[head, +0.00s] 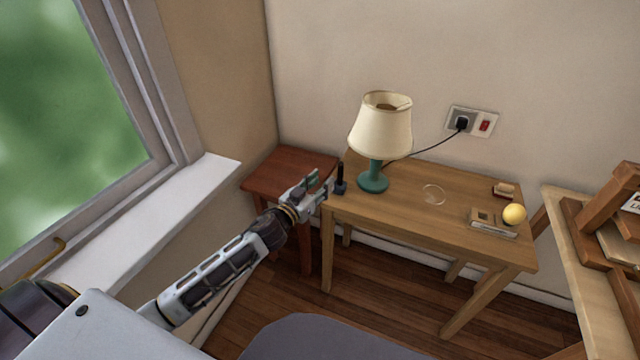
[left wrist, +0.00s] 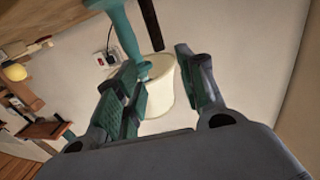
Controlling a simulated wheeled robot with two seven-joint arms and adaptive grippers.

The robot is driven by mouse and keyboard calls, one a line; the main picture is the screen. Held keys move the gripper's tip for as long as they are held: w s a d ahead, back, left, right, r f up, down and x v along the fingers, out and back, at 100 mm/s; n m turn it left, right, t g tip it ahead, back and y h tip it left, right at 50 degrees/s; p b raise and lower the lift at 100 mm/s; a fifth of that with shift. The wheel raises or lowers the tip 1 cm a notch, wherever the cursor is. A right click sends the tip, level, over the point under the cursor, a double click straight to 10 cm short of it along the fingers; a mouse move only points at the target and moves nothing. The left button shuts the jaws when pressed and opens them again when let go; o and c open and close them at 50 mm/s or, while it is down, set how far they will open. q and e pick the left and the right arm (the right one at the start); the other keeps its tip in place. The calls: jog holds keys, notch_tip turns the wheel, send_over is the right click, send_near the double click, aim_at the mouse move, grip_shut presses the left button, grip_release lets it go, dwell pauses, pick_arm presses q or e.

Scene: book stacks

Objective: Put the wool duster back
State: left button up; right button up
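No wool duster can be made out for sure. A small dark upright stick on a dark base (head: 341,186) stands at the left end of the wooden table (head: 410,205); I cannot tell whether it belongs to the duster. In the left wrist view the dark stick (left wrist: 151,25) shows just beyond the fingertips, in line with the gap between them. My left gripper (head: 322,185) is open and empty beside the stick, above the table's left edge. Its two spread fingers also show in the left wrist view (left wrist: 160,62). My right gripper is not in view.
A lamp with a cream shade (head: 381,125) and teal base (head: 373,183) stands close right of the stick. A clear round item (head: 433,194), a yellow ball (head: 514,214) and small boxes lie farther right. A reddish side table (head: 285,170) is at left; shelving (head: 575,245) at right.

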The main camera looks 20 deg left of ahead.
pick_arm(q)
jog(key=s+a+f+n+g+y, duration=0.1)
jog(key=s+a+f+g+y, duration=0.2)
jog(key=f, duration=0.8)
jog(key=s+a+f+g, duration=0.15)
jog(key=s+f, duration=0.25)
jog(key=f, duration=0.7)
jog(key=s+a+f+n+g+y, duration=0.1)
jog(key=s+f+g+y, duration=0.2)
jog(key=f, duration=0.8)
jog(key=s+d+f+m+g+h, duration=0.1)
jog(key=s+d+f+g, duration=0.2)
jog(key=s+f, duration=0.7)
jog(key=s+d+f+g+h, duration=0.1)
jog(key=s+d+f+g, duration=0.2)
jog(key=s+f, duration=0.6)
jog(key=s+g, duration=0.1)
jog(key=s, duration=0.5)
jog(key=shift+d+f+m+g, duration=0.2)
jog(key=shift+f+m+g, duration=0.15)
jog(key=shift+m, duration=0.05)
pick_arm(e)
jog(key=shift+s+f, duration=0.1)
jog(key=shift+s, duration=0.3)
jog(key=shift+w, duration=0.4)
